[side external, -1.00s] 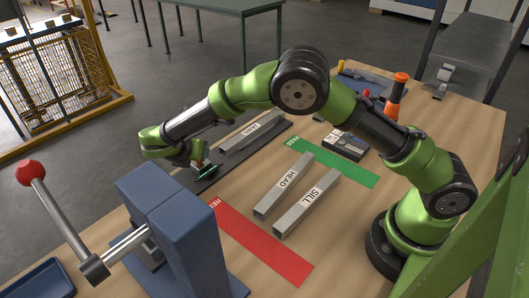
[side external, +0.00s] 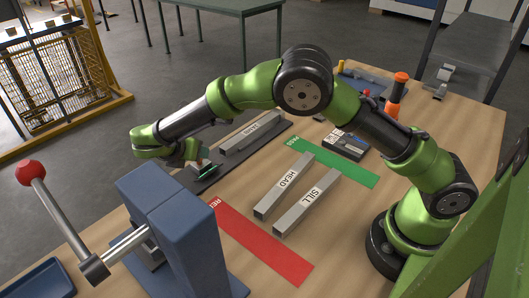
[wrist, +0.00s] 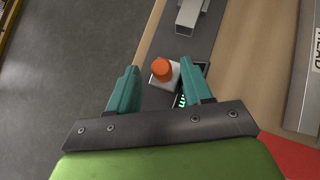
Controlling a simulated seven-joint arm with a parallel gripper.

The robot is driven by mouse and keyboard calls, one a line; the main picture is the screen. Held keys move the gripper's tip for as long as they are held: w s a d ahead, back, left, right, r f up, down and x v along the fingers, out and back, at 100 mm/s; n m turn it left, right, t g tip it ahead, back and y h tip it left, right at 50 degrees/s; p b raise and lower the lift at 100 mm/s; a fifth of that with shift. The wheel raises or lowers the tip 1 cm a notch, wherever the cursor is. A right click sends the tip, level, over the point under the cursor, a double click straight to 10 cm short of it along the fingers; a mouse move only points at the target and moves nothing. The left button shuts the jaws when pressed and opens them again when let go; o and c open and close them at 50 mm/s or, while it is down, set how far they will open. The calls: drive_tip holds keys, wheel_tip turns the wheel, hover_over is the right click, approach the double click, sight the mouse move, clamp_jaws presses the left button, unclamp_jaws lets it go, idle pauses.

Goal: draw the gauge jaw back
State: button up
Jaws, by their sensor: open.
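The gauge is a long dark bed (side external: 205,183) at the far side of the bench. A grey metal bar (side external: 253,130) lies along it; its near end (wrist: 187,16) shows in the wrist view. The gauge jaw (wrist: 165,83) is a pale block with an orange knob (wrist: 162,69) on top. Green digits glow on a small display (wrist: 181,101) beside it. My gripper (wrist: 160,67) is open, its teal fingers on either side of the knob as seen from the wrist, with visible gaps. I cannot tell the fingertips' height against the knob. In the side view my gripper (side external: 204,172) mostly hides the jaw.
Bars marked HEAD (side external: 284,184) and SILL (side external: 307,203) lie on the bench between a green strip (side external: 335,163) and a red strip (side external: 262,245). A blue clamp-like fixture (side external: 178,235) with a red-balled lever stands at the near left. Bare wood lies right of the bed.

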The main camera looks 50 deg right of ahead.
drive_tip(key=v, duration=1.4)
drive_tip(key=shift+a+r, duration=0.25)
drive_tip(key=shift+s, duration=0.15)
drive_tip(key=s+d+r+m+t+y, duration=0.1)
drive_tip(key=s+d+r+m+y, duration=0.2)
drive_tip(key=s+d+m, duration=0.7)
drive_tip(key=s+d+r+m+t+y, duration=0.2)
drive_tip(key=s+d+r+m+y, duration=0.2)
drive_tip(key=m, duration=1.3)
drive_tip(key=shift+s+d+y, duration=1.5)
drive_tip(key=shift+s+d, duration=1.75)
drive_tip(key=shift+s, duration=1.6)
